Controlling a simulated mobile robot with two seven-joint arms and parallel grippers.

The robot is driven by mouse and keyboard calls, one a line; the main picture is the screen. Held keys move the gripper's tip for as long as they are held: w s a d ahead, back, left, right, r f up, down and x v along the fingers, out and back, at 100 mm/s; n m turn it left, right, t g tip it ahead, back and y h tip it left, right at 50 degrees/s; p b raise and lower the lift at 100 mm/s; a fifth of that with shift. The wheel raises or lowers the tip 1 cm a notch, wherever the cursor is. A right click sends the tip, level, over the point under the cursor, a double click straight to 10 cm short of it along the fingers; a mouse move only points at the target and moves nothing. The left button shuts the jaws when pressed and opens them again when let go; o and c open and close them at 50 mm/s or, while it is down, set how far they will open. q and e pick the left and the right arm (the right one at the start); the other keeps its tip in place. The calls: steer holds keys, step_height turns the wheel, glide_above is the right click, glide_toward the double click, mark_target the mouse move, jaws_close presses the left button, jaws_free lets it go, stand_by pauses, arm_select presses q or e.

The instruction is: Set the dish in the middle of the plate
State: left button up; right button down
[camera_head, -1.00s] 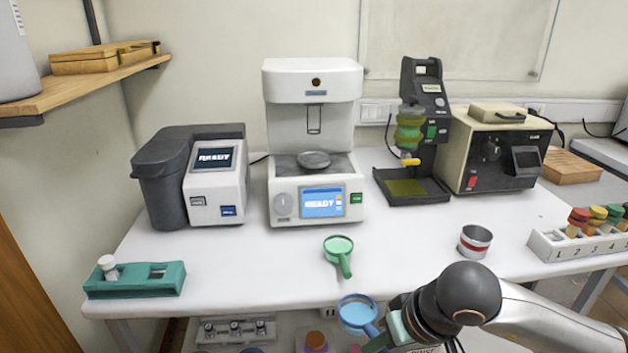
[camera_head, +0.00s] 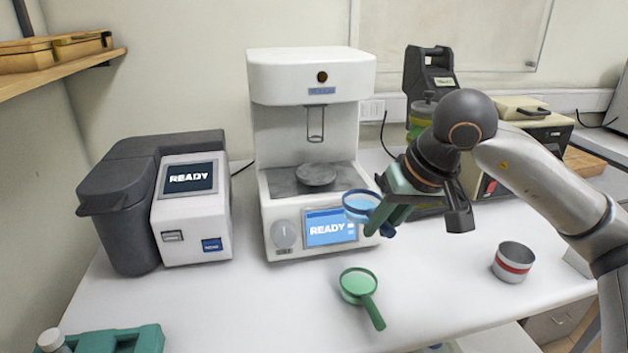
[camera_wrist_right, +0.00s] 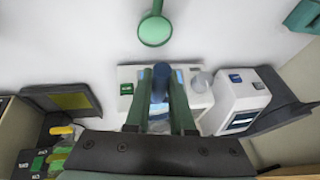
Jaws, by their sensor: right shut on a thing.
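The blue dish (camera_head: 360,203) is a small round pan with a handle and light blue content. My right gripper (camera_head: 378,220) is shut on its handle and holds it up in front of the white machine, to the right of and nearer than the plate. The dish's blue handle (camera_wrist_right: 160,84) shows between the fingers in the right wrist view; its bowl is hard to make out there. The round grey plate (camera_head: 316,176) lies on the machine's grey deck, below a hanging wire loop (camera_head: 315,124). Nothing is on the plate. My left gripper is out of view.
The white machine (camera_head: 311,75) has an overhanging head above the plate. A green dish (camera_head: 359,286) lies on the white table in front. A grey device (camera_head: 185,195) stands left, and a red-banded cup (camera_head: 513,262) stands right. My right arm partly hides the devices behind it.

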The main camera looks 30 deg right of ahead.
steer(key=shift+m, duration=0.3)
steer(key=w+r, duration=0.1)
steer(key=w, duration=0.1)
steer(key=w+r+p, duration=0.1)
steer(key=w, duration=0.1)
steer(key=w+r, duration=0.1)
steer(key=w, duration=0.1)
steer(key=shift+w+d+r+p, duration=0.2)
steer(key=shift+w+r+p, duration=0.05)
steer(key=shift+w+p, duration=0.1)
steer(key=w+p, duration=0.1)
steer(key=w, duration=0.5)
steer(key=p, duration=0.1)
glide_above(324, 199)
steer(key=shift+a+f, duration=0.1)
steer(key=shift+f, duration=0.6)
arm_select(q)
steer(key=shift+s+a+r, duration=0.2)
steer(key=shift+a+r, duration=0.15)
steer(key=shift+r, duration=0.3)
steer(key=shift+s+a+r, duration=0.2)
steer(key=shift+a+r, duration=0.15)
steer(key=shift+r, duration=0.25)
arm_select(e)
steer(key=shift+f, duration=0.2)
steer(key=shift+f, duration=0.1)
